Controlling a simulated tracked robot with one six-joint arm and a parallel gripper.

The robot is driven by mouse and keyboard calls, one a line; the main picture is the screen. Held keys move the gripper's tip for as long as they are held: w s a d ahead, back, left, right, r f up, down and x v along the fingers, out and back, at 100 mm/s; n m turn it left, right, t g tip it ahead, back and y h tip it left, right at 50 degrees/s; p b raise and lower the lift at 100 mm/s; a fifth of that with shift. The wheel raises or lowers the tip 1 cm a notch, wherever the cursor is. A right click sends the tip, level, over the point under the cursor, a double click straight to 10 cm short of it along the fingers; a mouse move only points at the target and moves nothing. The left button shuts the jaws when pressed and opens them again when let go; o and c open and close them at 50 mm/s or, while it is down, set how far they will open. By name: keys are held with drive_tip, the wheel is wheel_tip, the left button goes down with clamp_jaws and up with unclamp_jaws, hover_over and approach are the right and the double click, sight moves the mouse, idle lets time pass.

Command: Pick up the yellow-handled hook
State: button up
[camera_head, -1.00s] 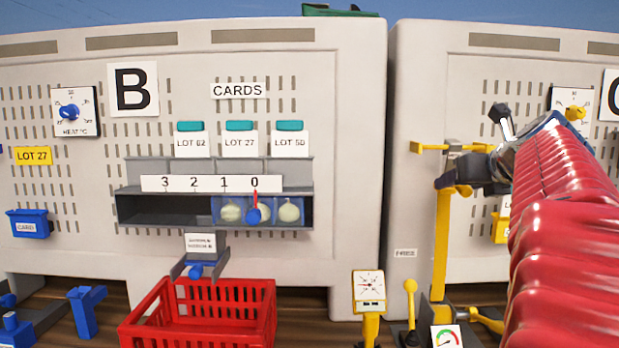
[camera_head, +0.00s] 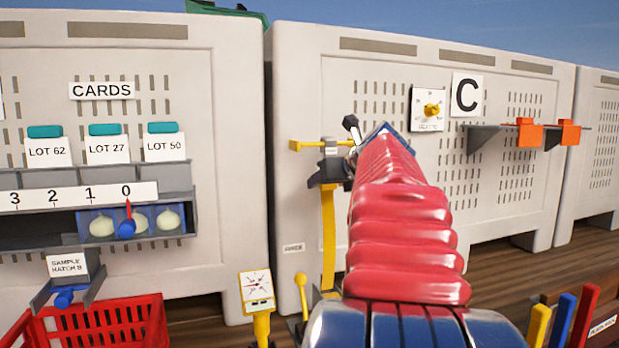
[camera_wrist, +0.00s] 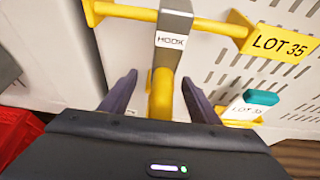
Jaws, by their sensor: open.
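The hook hangs on the panel left of the C sign. In the wrist view a grey block labelled HOOK (camera_wrist: 173,38) sits at a yellow crossbar (camera_wrist: 130,12), with the yellow handle (camera_wrist: 162,95) below it. In the head view the long yellow handle (camera_head: 328,240) hangs down below the grey block. My gripper (camera_wrist: 160,80) is open, with one dark finger on each side of the yellow handle and a gap on both sides. In the head view my arm partly hides the gripper and the hook.
A yellow LOT 35 sign (camera_wrist: 283,43) and a teal-topped card (camera_wrist: 255,103) are right of the hook. A yellow dial stand (camera_head: 257,290) and a red crate (camera_head: 95,325) stand at lower left. Orange clips (camera_head: 528,133) sit on a shelf at right.

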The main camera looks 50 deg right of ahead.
sight(331, 154)
idle(0.5)
drive_tip(key=c, duration=1.3)
drive_tip(key=shift+r, duration=0.1)
drive_tip(key=shift+s+a+r, duration=0.1)
drive_tip(key=shift+s+r, duration=0.1)
drive_tip(key=shift+r, duration=0.9)
drive_tip(key=shift+s+a+r, duration=0.15)
drive_tip(key=shift+s+r, duration=0.05)
drive_tip(key=shift+r, duration=0.85)
drive_tip(key=shift+s+a+r, duration=0.1)
drive_tip(key=shift+s+r, duration=0.1)
drive_tip(key=shift+r, duration=0.9)
drive_tip(key=shift+s+a+r, duration=0.1)
drive_tip(key=shift+s+r, duration=0.05)
drive_tip(key=s+a, duration=0.2)
drive_tip(key=s, duration=0.2)
drive_tip(key=s+a, duration=0.2)
drive_tip(key=s, duration=0.2)
drive_tip(key=s+a, duration=0.3)
drive_tip(key=shift+s, duration=0.4)
